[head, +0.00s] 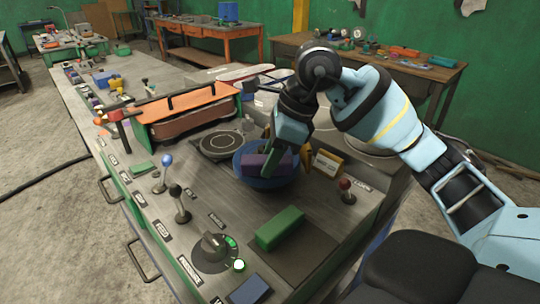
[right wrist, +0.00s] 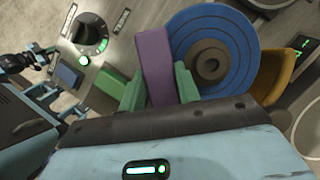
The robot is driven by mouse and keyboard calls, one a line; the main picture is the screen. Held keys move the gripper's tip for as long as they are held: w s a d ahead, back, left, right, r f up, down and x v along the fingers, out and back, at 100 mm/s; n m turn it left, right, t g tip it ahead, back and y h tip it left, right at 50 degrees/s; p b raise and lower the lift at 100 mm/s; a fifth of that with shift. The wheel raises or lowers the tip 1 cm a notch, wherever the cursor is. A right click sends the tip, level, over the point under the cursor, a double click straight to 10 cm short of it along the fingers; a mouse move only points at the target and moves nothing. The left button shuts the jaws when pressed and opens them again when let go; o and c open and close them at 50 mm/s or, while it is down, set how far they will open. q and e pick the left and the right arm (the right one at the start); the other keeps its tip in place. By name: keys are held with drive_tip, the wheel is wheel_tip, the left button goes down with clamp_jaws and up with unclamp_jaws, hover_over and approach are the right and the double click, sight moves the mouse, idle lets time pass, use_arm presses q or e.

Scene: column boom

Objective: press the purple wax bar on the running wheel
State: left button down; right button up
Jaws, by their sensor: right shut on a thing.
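The purple wax bar (head: 252,163) is held in my right gripper (head: 271,157) over the blue wheel (head: 268,182). In the right wrist view the bar (right wrist: 155,62) stands between the two green fingers of that gripper (right wrist: 160,90). The blue wheel (right wrist: 238,55) with its dark hub lies just to the right of the bar, and the bar overlaps its left edge. Whether they touch, I cannot tell. Stills do not show whether the wheel turns.
A green block (head: 279,229) and a blue block (head: 249,290) lie near the front. A knob (head: 213,245) sits beside a lit green lamp (head: 239,265). Levers (head: 180,205) stand on the left.

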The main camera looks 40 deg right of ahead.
use_arm(q)
drive_tip(key=shift+w+f, duration=0.2)
drive_tip(key=shift+w, duration=0.05)
use_arm(e)
drive_tip(key=shift+f, duration=0.4)
use_arm(q)
drive_tip(key=shift+s, duration=0.45)
use_arm(e)
drive_tip(key=shift+f, duration=0.1)
use_arm(q)
drive_tip(key=shift+w, duration=0.45)
idle(0.6)
drive_tip(key=shift+s, duration=0.4)
